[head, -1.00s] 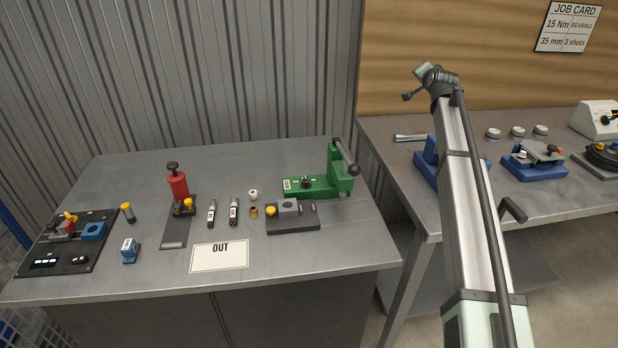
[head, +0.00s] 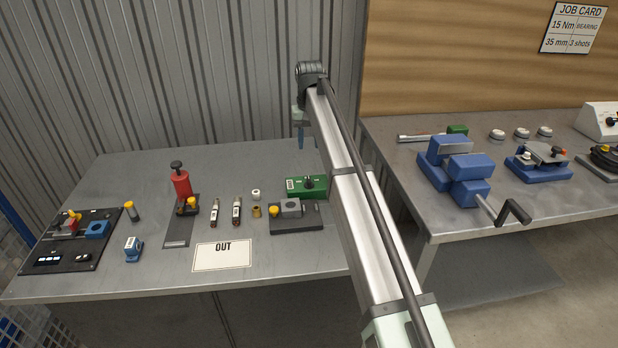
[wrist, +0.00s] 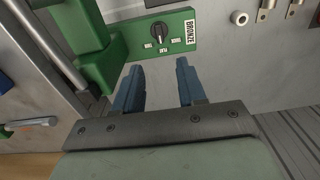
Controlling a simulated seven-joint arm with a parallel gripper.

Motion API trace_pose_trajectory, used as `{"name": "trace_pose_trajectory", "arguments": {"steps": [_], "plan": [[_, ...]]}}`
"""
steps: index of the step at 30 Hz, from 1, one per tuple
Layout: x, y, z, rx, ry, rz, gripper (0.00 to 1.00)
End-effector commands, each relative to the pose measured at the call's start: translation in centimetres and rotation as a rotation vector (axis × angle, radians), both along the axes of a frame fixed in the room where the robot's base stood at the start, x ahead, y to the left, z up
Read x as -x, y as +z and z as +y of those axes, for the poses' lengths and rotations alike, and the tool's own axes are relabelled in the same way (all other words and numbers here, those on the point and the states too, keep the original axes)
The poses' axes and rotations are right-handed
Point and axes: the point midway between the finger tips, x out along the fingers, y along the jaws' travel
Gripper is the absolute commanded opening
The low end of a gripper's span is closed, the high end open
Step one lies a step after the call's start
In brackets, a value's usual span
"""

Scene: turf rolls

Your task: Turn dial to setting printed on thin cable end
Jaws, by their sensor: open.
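The green device (head: 298,189) stands at the right rear of the left bench, its column hidden behind my arm in the head view. Its black dial (head: 308,182) sits on top, and the dial (wrist: 159,32) also shows in the wrist view among small white marks and a "BRONZE" label (wrist: 190,31). The dial's exact setting is too small to tell. My gripper (wrist: 159,66) is open and empty, its blue fingers apart and near the dial without visible contact. Two dark, silver-ended pieces (head: 214,214) (head: 237,211) may be cable ends; their print is unreadable.
A grey fixture (head: 291,208) with a yellow knob stands just in front of the green device. A blue vise (head: 455,170) sits on the right bench.

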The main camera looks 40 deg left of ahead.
Motion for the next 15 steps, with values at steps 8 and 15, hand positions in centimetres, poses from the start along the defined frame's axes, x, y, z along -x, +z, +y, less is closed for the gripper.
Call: {"name": "trace_pose_trajectory", "arguments": {"steps": [8,15], "plan": [[0.3,-2.5,-0.2,0.014,0.01,0.008,0.4],[0.3,-6.6,-0.3,0.013,0.009,0.008,0.4]]}}
